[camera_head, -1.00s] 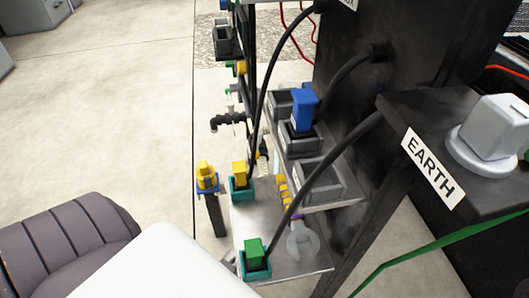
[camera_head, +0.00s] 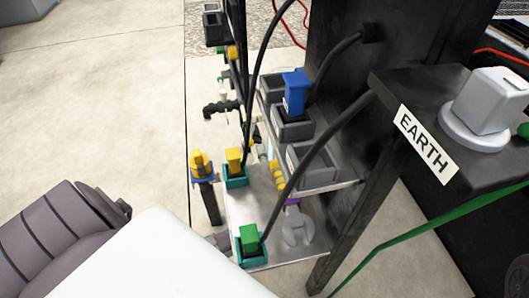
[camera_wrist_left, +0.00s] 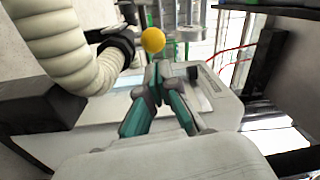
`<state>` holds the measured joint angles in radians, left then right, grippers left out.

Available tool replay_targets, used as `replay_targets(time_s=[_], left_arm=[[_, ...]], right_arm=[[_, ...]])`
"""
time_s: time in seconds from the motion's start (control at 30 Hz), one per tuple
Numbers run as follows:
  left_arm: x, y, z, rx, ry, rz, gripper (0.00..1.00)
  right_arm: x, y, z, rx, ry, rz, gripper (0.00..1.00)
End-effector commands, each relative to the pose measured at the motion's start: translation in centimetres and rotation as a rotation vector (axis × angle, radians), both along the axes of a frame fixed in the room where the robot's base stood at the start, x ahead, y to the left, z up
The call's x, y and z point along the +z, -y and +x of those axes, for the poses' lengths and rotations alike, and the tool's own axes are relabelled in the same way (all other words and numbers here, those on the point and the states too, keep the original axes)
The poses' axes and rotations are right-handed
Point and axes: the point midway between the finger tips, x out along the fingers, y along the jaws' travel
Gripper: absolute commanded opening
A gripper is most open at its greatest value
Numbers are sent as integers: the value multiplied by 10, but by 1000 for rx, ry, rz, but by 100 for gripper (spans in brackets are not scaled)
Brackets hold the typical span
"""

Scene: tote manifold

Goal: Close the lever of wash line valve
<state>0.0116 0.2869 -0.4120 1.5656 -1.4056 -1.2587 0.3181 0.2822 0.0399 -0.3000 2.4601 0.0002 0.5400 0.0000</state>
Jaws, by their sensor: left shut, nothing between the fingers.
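I cannot make out which part is the wash line valve lever. In the left wrist view a round yellow knob (camera_wrist_left: 153,40) shows just past the tips of my left gripper (camera_wrist_left: 161,70). The gripper's teal and grey fingers are shut and empty. I cannot tell whether they touch the knob. In the head view my white arm housing hides most of the left gripper. A black pipe fitting (camera_head: 222,107) with small green and yellow parts near it sits on the rack's left side. My right gripper is not in view.
A blue plug (camera_head: 295,92), a yellow plug (camera_head: 234,160) and a green plug (camera_head: 249,238) stand in holders on the rack. A grey wrench (camera_head: 297,228) lies on the lower shelf. The EARTH box (camera_head: 425,143) is at right. Floor (camera_head: 120,120) at left is clear.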

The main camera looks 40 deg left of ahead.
Motion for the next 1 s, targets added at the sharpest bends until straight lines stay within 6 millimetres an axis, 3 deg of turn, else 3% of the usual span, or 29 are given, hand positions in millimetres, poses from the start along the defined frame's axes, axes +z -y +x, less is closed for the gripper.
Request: replay_targets(time_s=[0.13, 0.33, 1.0], left_arm=[[0, -16, 15, -1, 1, 1, 0], [2, -25, 22, 0, -1, -1, 0], [3, -34, 13, -96, -4, 3, 0]], right_arm=[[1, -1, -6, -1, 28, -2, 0], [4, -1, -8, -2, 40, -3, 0], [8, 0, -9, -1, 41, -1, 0]])
